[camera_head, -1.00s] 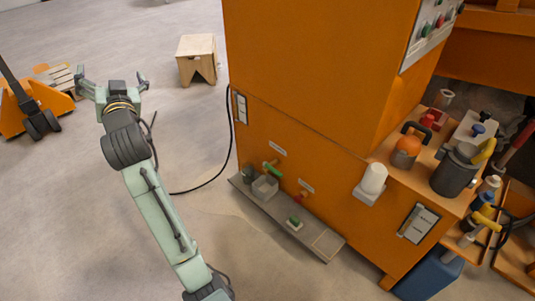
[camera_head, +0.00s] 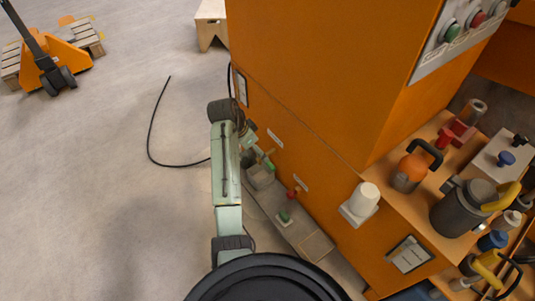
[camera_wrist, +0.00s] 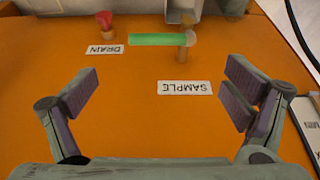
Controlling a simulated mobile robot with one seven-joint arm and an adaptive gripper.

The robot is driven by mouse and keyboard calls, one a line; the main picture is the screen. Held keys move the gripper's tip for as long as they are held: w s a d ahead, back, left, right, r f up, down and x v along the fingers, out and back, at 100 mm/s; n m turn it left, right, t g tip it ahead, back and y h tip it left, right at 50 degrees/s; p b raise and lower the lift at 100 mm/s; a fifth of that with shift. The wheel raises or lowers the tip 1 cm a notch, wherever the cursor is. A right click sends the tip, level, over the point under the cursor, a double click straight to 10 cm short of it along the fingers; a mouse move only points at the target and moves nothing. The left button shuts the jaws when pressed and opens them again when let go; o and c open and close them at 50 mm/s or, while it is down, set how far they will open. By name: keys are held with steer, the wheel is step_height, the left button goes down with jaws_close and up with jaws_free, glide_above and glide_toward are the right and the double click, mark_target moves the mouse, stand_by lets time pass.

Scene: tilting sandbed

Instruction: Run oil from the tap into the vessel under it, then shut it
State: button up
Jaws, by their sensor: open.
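The sample tap's green handle (camera_head: 268,158) is on the orange cabinet's lower side. It also shows in the wrist view (camera_wrist: 158,40) as a level bar beside the tap's body (camera_wrist: 188,39). A grey box-like vessel (camera_head: 261,178) stands on the ledge below this tap. In the wrist view, the pale shapes cut off at the top edge are too unclear to name. My gripper (camera_wrist: 165,103) is open and empty, facing the panel with the SAMPLE label (camera_wrist: 185,87) between its fingers and the handle beyond them. In the head view my arm mostly hides the gripper.
A red tap (camera_head: 292,192) with a DRAIN label (camera_wrist: 104,50) is close beside the sample tap. A small green object (camera_head: 285,216) is on the ledge (camera_head: 316,246) below it. A white cup-shaped thing (camera_head: 364,197) juts from the cabinet's corner. Open floor lies to the left.

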steer(key=x, duration=1.1)
steer(key=shift+s, duration=0.15)
steer(key=shift+c, duration=0.5)
steer(key=shift+s+d, duration=0.15)
steer(key=c, duration=1.6)
